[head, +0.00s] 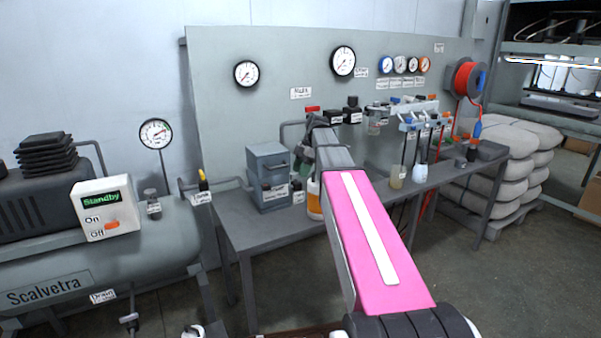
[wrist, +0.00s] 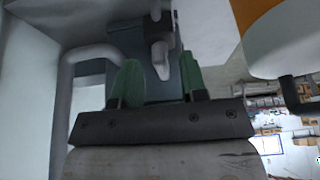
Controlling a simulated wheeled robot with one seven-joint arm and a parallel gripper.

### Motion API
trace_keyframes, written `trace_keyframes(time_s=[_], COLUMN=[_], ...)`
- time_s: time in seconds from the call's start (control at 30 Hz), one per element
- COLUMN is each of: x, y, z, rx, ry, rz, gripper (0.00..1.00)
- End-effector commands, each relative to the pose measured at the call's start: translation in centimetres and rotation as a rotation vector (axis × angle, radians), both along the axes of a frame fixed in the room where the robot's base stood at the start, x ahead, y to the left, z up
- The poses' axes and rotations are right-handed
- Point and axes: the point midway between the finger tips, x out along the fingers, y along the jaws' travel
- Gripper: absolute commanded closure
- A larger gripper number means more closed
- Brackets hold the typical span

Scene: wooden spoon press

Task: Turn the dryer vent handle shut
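The dryer looks to be the grey-blue box (head: 268,172) on the bench in the head view, with small white labels near its base. In the wrist view its dark body (wrist: 130,40) fills the middle, and a light grey lever handle (wrist: 161,52) with a rounded end hangs in front of it. My gripper (wrist: 159,70) is open, with its two green fingers apart. The handle's end shows between the fingertips; whether it is within their depth I cannot tell. In the head view my arm hides much of the handle area.
An orange-and-white bottle (head: 314,203) stands right of the dryer, close beside my gripper in the wrist view (wrist: 282,45). A bent grey pipe (wrist: 65,100) runs at the left. The compressor tank (head: 100,262) is left of the bench (head: 240,215).

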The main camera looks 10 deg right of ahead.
Motion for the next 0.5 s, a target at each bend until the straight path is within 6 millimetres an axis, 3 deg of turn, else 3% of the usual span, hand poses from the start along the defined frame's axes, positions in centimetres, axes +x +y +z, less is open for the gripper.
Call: trace_keyframes(time_s=[0.4, 0.43, 0.5], x=[-0.12, -0.12, -0.11], y=[0.32, 0.33, 0.32], z=[-0.91, -0.89, -0.90], rx=[0.000, 0.000, 0.000], ry=[0.000, 0.000, 0.000], rz=[0.000, 0.000, 0.000], gripper=[0.61, 0.64, 0.87])
